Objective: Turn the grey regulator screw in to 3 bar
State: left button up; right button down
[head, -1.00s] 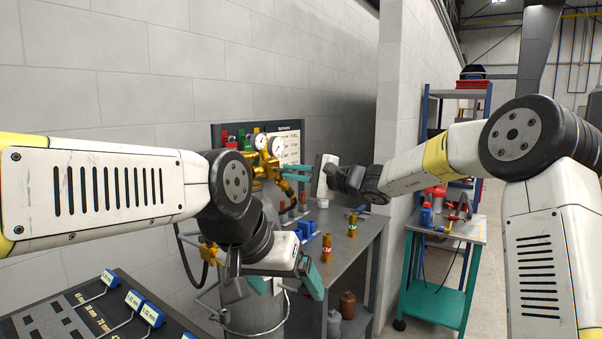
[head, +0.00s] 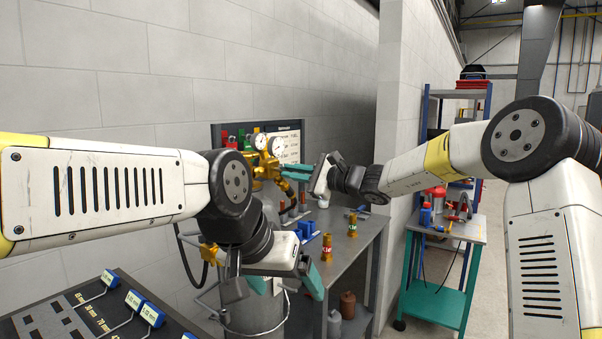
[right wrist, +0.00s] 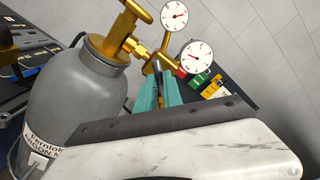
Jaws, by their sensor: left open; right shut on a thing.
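The brass regulator (head: 268,170) with two white dial gauges (head: 277,146) is on the grey gas cylinder (right wrist: 80,105). My right gripper (head: 286,172) has its teal fingers at the regulator's front. In the right wrist view the fingers (right wrist: 158,78) are shut on the grey regulator screw (right wrist: 157,68), which they mostly hide. Both gauges show in that view, the upper one (right wrist: 174,16) and the lower one (right wrist: 196,57), but their readings are too small to tell. My left gripper (head: 292,282) is open and empty, low in front of the cylinder and beside the bench.
A grey bench (head: 345,243) holds brass fittings (head: 326,247) and blue blocks (head: 306,229). A sign board (head: 291,135) stands behind the regulator. A teal cart (head: 432,303) stands right of the wall's end.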

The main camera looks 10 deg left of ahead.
jog(key=m, duration=0.3)
jog(key=shift+f, duration=0.1)
jog(key=m, duration=0.3)
jog(key=shift+m, duration=0.4)
jog(key=c, duration=1.4)
grip_release()
jog(key=shift+d, duration=0.1)
